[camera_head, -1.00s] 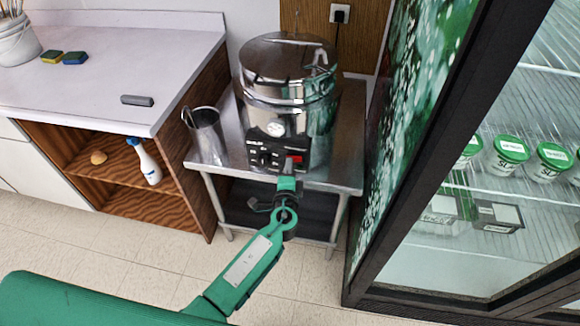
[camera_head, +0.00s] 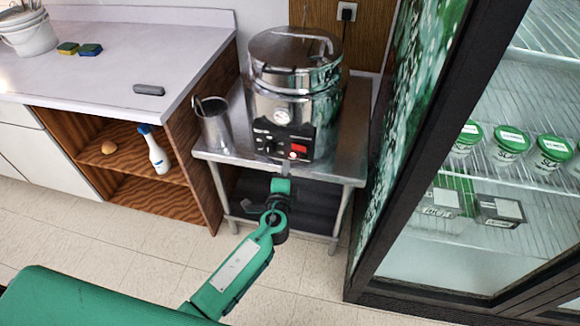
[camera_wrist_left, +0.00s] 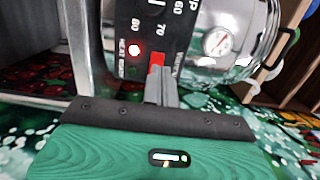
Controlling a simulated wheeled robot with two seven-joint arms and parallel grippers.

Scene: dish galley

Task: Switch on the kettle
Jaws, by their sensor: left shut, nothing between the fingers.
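The kettle (camera_head: 292,90) is a large shiny steel cylinder with a lid, standing on a steel table. Its black control panel (camera_head: 272,141) faces me, with a round dial gauge above and a red switch (camera_head: 299,149). In the left wrist view the red switch (camera_wrist_left: 157,60) lies just beyond my fingertips, and a small red light (camera_wrist_left: 134,50) beside it glows. My left gripper (camera_head: 287,169) is shut and empty, just in front of and below the panel. Its closed grey fingers also show in the left wrist view (camera_wrist_left: 161,88); I cannot tell whether they touch the switch.
A steel jug (camera_head: 214,125) stands left of the kettle on the steel table (camera_head: 352,165). A white counter (camera_head: 110,45) with sponges is at left, with a spray bottle (camera_head: 156,152) on its shelf. A glass-door fridge (camera_head: 470,240) closes off the right. Floor in front is clear.

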